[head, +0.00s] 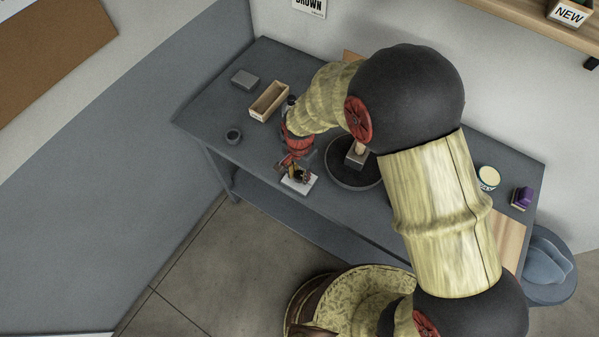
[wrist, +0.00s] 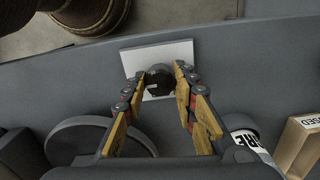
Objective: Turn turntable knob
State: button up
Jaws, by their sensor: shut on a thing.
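The turntable knob (wrist: 159,80) is a dark round knob on a white plate (wrist: 178,52) at the table's front edge. In the head view the white plate (head: 304,189) also shows, with my gripper (head: 298,173) right over it. In the wrist view the two fingers of my gripper (wrist: 160,72) stand on either side of the knob and are shut on it. My fingers partly hide the knob in the head view. The round dark turntable (head: 338,179) lies just right of the plate, with a block on it; my arm covers part of it.
A wooden box (head: 269,101), a grey block (head: 244,79) and a small dark round container (head: 233,136) stand on the left of the grey table (head: 205,105). A cup (head: 488,178) and a purple item (head: 522,197) stand at the right. A blue-grey stool (head: 548,265) is beside the table.

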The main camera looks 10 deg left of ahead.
aim_at(299, 174)
jog(key=shift+m, duration=0.3)
dwell(0.4)
jog(key=o, duration=1.2)
jog(key=shift+c, duration=0.2)
notch_tip(299, 174, up, 12)
